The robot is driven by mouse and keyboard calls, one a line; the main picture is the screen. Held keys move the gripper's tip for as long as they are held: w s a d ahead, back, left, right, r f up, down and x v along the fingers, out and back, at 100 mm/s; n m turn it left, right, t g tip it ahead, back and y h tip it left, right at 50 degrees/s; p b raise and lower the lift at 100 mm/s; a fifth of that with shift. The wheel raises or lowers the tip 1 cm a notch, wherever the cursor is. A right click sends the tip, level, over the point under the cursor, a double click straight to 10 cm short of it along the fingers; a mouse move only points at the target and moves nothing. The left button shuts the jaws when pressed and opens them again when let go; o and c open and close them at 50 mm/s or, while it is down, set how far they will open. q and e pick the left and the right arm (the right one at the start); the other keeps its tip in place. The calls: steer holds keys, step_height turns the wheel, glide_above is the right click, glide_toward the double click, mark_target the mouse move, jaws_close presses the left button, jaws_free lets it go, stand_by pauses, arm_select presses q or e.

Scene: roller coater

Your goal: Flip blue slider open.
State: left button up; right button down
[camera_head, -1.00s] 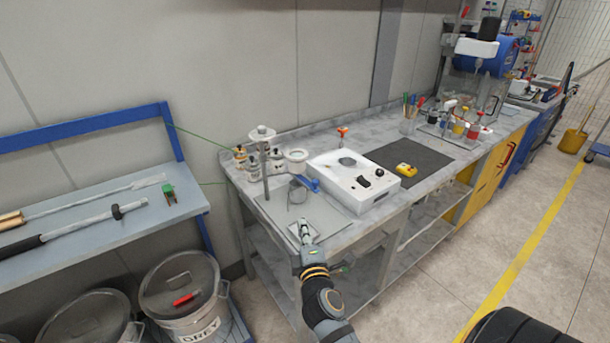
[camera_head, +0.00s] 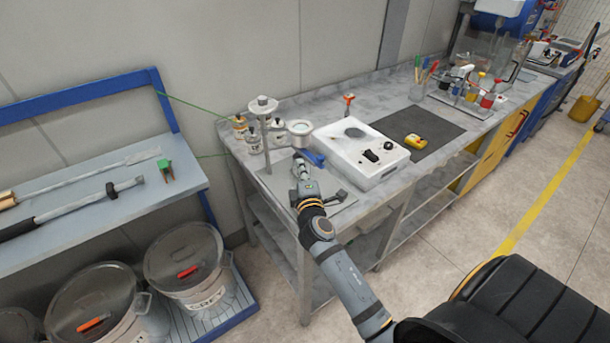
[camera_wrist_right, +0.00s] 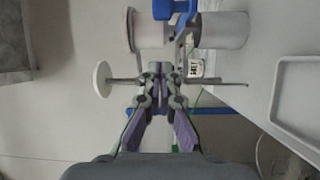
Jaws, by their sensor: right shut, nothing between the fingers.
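The blue slider (camera_head: 314,159) is a small blue piece below a white round cup on a metal stand (camera_head: 264,135), beside a white box-shaped device. In the right wrist view a blue part (camera_wrist_right: 178,10) shows at the top edge, next to a grey-white cylinder (camera_wrist_right: 224,30). My right gripper (camera_head: 299,163) is shut and empty, just left of and close to the blue slider. In the wrist view its fingertips (camera_wrist_right: 160,72) are together in front of the stand's rod, below the blue part; contact cannot be told. My left gripper is not in view.
The white device (camera_head: 362,157) with black knobs stands right of the gripper. Several small jars (camera_head: 240,124) stand behind the stand. A yellow item (camera_head: 415,141) lies on a dark mat (camera_head: 437,126).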

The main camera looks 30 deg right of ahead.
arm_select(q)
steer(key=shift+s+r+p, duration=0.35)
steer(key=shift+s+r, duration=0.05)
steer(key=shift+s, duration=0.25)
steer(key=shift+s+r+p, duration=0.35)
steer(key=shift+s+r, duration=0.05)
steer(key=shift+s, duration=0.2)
arm_select(e)
steer(key=d, duration=0.4)
steer(key=shift+w+d+f, duration=0.1)
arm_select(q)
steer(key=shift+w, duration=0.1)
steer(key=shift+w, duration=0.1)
